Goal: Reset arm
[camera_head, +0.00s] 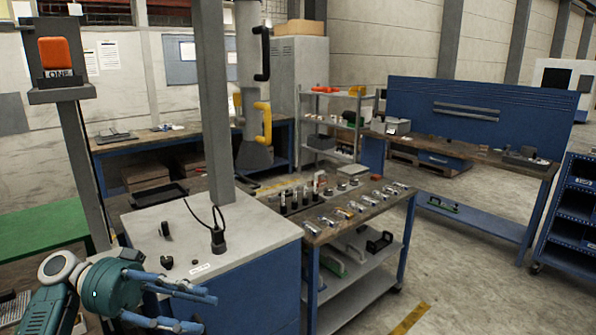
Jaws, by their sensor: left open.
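My left gripper (207,314) is at the lower left, with its blue fingers apart and nothing seen between them. It is in front of a blue cabinet with a pale top (250,225). On that top stands a small black device (218,240) with thin black curved strands rising from it. I cannot tell whether this device is the arm of the task. Small black pieces (167,262) and a white label (201,268) lie to its left. A tall grey post (212,100) rises behind the device. My right gripper is not in view.
A cart (368,218) with several tools stands right of the cabinet. Behind are a shelf rack (338,132) and a blue-backed workbench (480,110). An orange box marked ONE (60,54) is at upper left. The floor (455,270) at right is clear.

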